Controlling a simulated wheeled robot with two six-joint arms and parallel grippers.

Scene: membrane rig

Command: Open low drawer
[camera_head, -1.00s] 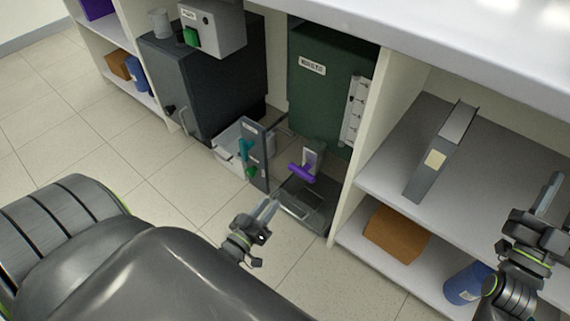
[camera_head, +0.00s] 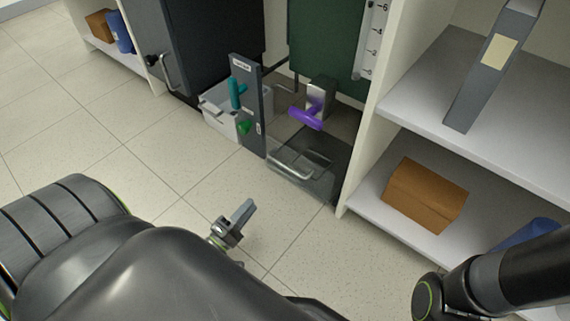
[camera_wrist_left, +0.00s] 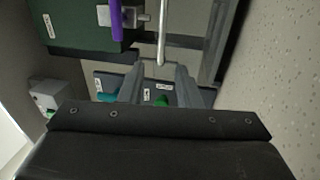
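The low drawer (camera_head: 315,172) is a dark, partly see-through tray at floor level below the green cabinet (camera_head: 326,40). Its pale bar handle (camera_head: 290,166) is at the front. My left gripper (camera_head: 243,214) is in front of the drawer, apart from the handle, over the floor. In the left wrist view its two fingers (camera_wrist_left: 160,82) stand apart with nothing between them. A silver bar, seemingly the drawer handle (camera_wrist_left: 162,32), shows just beyond the gap. The right arm enters at lower right; its gripper is out of the head view.
A purple lever (camera_head: 304,118) sits above the drawer. A grey upright panel (camera_head: 248,105) with teal and green knobs stands to its left, by a white bin (camera_head: 222,118). A shelf unit on the right holds a brown box (camera_head: 425,195) and a grey binder (camera_head: 492,70). Floor in front is clear.

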